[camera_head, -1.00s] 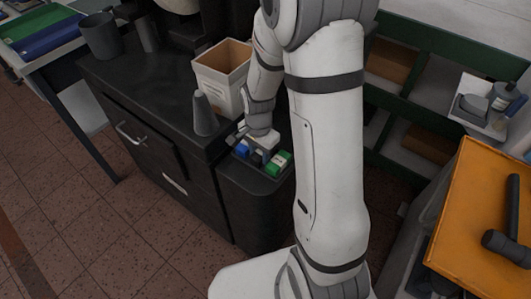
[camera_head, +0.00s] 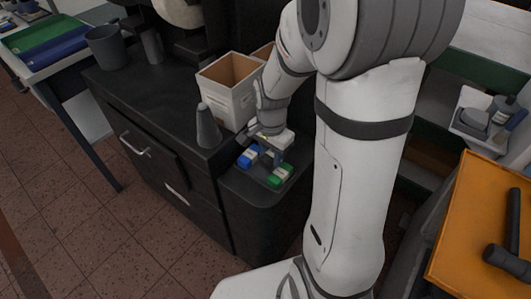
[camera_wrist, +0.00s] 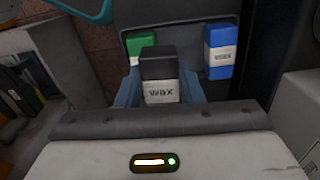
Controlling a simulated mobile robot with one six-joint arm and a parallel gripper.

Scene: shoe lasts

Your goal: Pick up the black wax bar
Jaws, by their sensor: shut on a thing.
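My gripper (camera_wrist: 160,82) is shut on the black wax bar (camera_wrist: 159,67), which stands between its two fingers in the wrist view. The bar is black on top, with a white label reading "WAX" facing the camera. In the head view my gripper (camera_head: 270,146) is just above the dark stand, between a blue bar and a green bar. The black bar cannot be told apart clearly there.
A blue wax bar (camera_wrist: 219,51) and a green bar (camera_wrist: 141,42) rest on the dark stand (camera_head: 262,199). A grey cone (camera_head: 207,128) and a cream box (camera_head: 229,87) stand close by on the dark cabinet. An orange board (camera_head: 488,215) with a black hammer is at right.

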